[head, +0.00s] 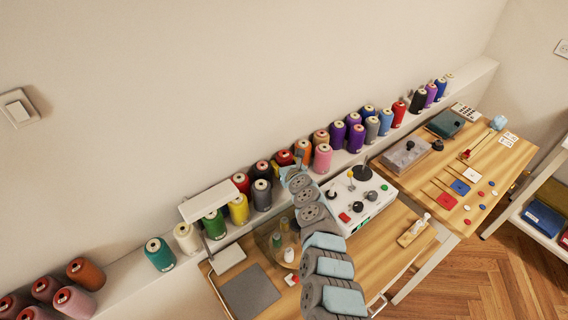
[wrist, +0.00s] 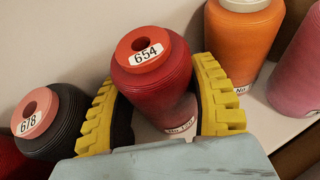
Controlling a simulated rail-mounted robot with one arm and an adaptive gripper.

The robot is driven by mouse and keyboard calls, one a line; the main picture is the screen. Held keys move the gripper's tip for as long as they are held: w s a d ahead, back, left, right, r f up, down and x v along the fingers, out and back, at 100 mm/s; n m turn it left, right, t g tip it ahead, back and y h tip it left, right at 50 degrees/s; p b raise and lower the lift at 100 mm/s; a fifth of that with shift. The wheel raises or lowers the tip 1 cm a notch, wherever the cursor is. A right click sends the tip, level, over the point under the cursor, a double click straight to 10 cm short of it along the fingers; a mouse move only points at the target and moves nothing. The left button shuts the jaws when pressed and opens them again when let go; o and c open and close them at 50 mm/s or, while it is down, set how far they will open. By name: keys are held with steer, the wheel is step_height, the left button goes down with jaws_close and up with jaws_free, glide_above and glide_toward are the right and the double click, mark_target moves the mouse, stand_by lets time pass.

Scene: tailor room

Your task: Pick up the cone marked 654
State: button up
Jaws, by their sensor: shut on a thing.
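The cone marked 654 (wrist: 152,75) is a dark red thread cone with an orange-red top, and its label is readable in the wrist view. My gripper (wrist: 165,105) has its two yellow ribbed fingers around the cone, one on each side, and is shut on it. The cone looks upright, and I cannot tell whether it is still touching the shelf. In the head view my arm reaches to the row of cones on the shelf, where a red cone (head: 284,158) shows beside the gripper (head: 301,158).
A dark cone marked 678 (wrist: 50,120) stands close left of my gripper. An orange cone (wrist: 240,40) and a pink cone (wrist: 302,75) stand to the right. The long white shelf (head: 120,284) holds many cones. A wooden table (head: 380,258) with a white device (head: 372,210) is in front.

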steer(key=shift+s+d+r+p, duration=0.1)
steer(key=shift+r+p, duration=0.2)
steer(key=shift+r, duration=0.1)
step_height(320, 180, up, 10)
steer(key=p, duration=0.4)
steer(key=shift+r, duration=0.2)
steer(key=shift+d+r, duration=0.15)
steer(key=shift+r, duration=0.15)
steer(key=shift+s+d+f, duration=0.2)
steer(key=shift+s+d, duration=0.2)
steer(key=shift+s, duration=0.2)
steer(key=s+d+p, duration=1)
steer(key=s+p, duration=0.4)
steer(key=shift+s+d+p, duration=0.2)
steer(key=shift+d+p, duration=0.1)
steer(key=shift+d, duration=0.05)
